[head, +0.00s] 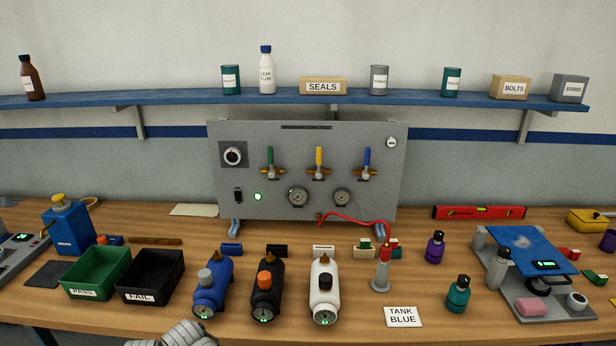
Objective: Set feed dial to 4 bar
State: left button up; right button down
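A grey upright test panel (225,200) stands at the back of the bench. A round dial (232,156) with a light ring and dark centre sits on a dark plate at the panel's upper left. It is likely the feed dial; its markings are too small to read. Two round gauges, a left one (298,196) and a right one (342,198), sit low on the panel; their needle readings cannot be made out. A black switch (238,196) and a lit green lamp (258,197) are below the dial.
Green (270,160), yellow (319,158) and blue (367,160) valve handles point up on the panel. A red hose (350,219) leaves the panel's bottom. Green (97,272) and black (150,277) bins are left.

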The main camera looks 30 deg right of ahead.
aim_at(232, 156)
jog(key=k+j+z, duration=0.1)
jog(key=z, duration=0.25)
jog(key=k+j+z, duration=0.1)
jog(key=z, duration=0.25)
